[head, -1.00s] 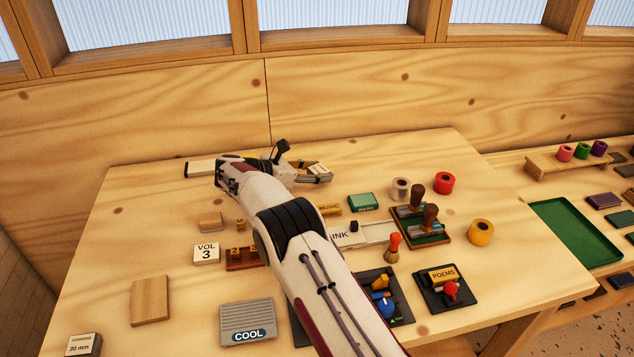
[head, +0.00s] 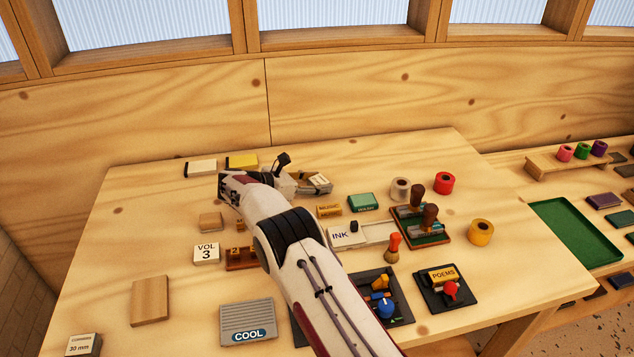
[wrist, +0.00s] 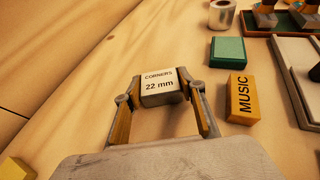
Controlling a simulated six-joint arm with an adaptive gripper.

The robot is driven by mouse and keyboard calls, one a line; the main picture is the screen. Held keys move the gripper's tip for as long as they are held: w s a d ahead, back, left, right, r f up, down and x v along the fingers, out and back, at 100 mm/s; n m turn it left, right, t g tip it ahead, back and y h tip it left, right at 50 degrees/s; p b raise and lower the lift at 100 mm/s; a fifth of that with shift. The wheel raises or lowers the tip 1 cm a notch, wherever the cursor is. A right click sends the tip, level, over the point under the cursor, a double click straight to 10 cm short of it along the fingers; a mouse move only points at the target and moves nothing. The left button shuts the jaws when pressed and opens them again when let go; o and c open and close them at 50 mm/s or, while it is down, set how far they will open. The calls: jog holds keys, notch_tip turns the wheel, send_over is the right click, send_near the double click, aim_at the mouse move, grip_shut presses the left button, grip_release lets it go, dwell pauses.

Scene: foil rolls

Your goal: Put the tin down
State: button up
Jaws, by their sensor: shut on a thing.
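The tin (wrist: 160,84) is a small block with a white label reading "CORNERS 22 mm". My gripper (wrist: 160,94) is shut on it, one finger at each side, as the wrist view shows. The label faces the wrist camera. In the head view, the tin (head: 319,180) shows small at the end of my gripper (head: 312,183), over the back middle of the wooden table (head: 130,235). I cannot tell whether its underside touches the table.
An orange "MUSIC" block (wrist: 240,98) and a green box (wrist: 227,50) stand to the tin's right. A grey roll (head: 401,189) and red roll (head: 444,183) lie farther right. Bare wood surrounds the tin's left and far side.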

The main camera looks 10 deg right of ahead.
jog(key=o, duration=1.2)
jog(key=shift+f, duration=0.1)
jog(key=shift+c, duration=0.2)
jog(key=shift+a+r, duration=0.15)
jog(key=shift+r, duration=0.1)
jog(key=v, duration=1.1)
jog(key=shift+s+a, duration=0.2)
jog(key=shift+a, duration=0.1)
jog(key=shift+w+r, duration=0.1)
jog(key=shift+r, duration=0.05)
